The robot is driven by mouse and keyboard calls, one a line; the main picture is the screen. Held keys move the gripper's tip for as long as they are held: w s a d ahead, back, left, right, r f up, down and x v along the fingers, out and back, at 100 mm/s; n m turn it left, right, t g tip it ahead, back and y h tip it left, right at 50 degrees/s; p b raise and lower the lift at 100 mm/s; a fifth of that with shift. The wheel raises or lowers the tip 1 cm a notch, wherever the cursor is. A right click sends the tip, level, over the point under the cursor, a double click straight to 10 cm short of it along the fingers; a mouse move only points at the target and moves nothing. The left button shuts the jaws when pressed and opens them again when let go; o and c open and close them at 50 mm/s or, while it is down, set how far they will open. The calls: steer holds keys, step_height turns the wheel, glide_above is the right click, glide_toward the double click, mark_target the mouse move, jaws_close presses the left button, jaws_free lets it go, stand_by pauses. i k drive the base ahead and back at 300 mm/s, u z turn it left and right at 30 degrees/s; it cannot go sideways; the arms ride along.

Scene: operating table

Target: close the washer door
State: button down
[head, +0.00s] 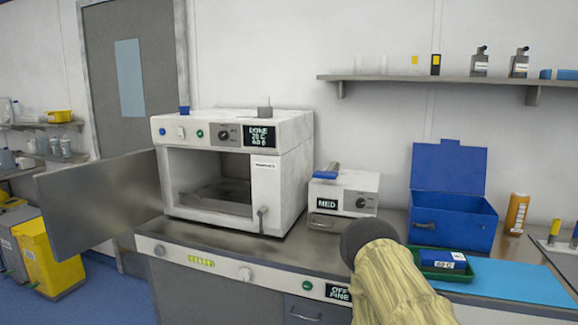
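The washer (290,165) is a white box on the counter, with a dark display reading DONE on its upper front. Its grey metal door (100,203) is swung wide open to the left, standing out past the counter's left side. The chamber (208,180) is exposed and a dark tray or rack (222,194) lies inside. A small lever handle (262,219) is on the front panel right of the opening. My gripper's fingers do not show. A beige, wrinkled sleeve with a dark round end, apparently part of my arm, is at the lower right, apart from the door.
A small white unit marked MED (345,194) stands right of the washer. Farther right are an open blue box (452,222), a green tray (425,263) and an orange bottle (516,213). Yellow bins (50,255) stand at the left. A wall shelf (450,79) hangs above.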

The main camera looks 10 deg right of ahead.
mark_target(83, 207)
steer(key=u, duration=0.3)
steer(key=i, duration=0.4)
steer(key=u, duration=1.2)
steer(key=i, duration=1.05)
steer(key=u, duration=0.45)
